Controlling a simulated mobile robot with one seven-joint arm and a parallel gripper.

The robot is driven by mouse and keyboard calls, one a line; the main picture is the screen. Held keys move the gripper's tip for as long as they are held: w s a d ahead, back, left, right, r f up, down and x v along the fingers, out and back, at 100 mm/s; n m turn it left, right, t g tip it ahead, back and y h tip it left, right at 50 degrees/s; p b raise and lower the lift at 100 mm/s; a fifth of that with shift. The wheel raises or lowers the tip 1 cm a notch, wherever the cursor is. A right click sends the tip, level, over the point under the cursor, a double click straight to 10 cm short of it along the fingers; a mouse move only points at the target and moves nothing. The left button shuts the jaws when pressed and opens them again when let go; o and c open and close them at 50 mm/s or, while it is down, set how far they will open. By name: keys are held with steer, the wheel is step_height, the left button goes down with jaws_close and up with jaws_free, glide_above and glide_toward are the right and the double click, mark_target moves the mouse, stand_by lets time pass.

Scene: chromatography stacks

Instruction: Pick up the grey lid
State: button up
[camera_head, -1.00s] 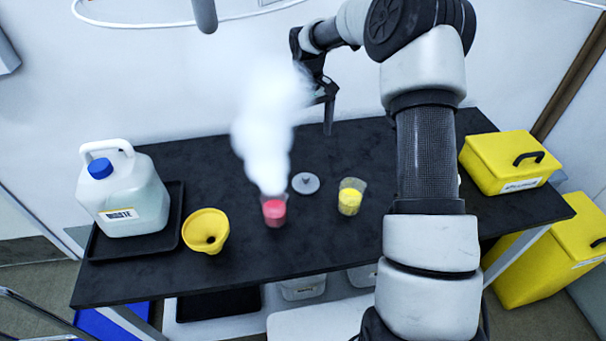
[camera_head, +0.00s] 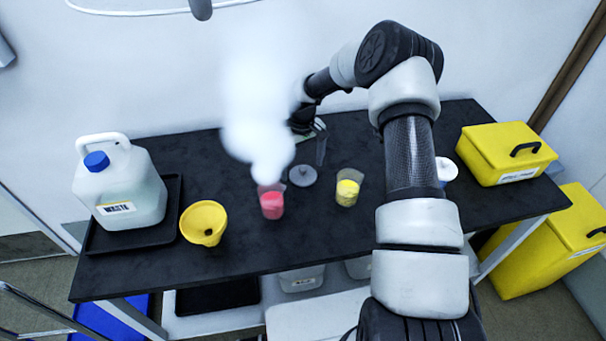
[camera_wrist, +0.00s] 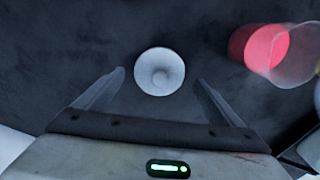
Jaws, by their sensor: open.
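The grey lid (camera_head: 303,175) is a round disc with a small knob on top. It lies on the black table between the two beakers in the head view. In the wrist view the lid (camera_wrist: 160,72) sits ahead of my open fingers, roughly centred between their lines. In the wrist view my gripper (camera_wrist: 160,92) is open and empty, with a finger on each side. I cannot tell its exact height above the table.
A beaker of red liquid (camera_head: 271,203) gives off white vapour (camera_head: 258,100) left of the lid. A beaker of yellow contents (camera_head: 347,190) stands to the right. A yellow funnel (camera_head: 203,222), a waste jug (camera_head: 130,185) on a black tray (camera_head: 172,200) and a yellow box (camera_head: 507,158) stand farther out.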

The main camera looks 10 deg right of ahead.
steer(key=shift+f, duration=0.85)
steer(key=shift+c, duration=0.5)
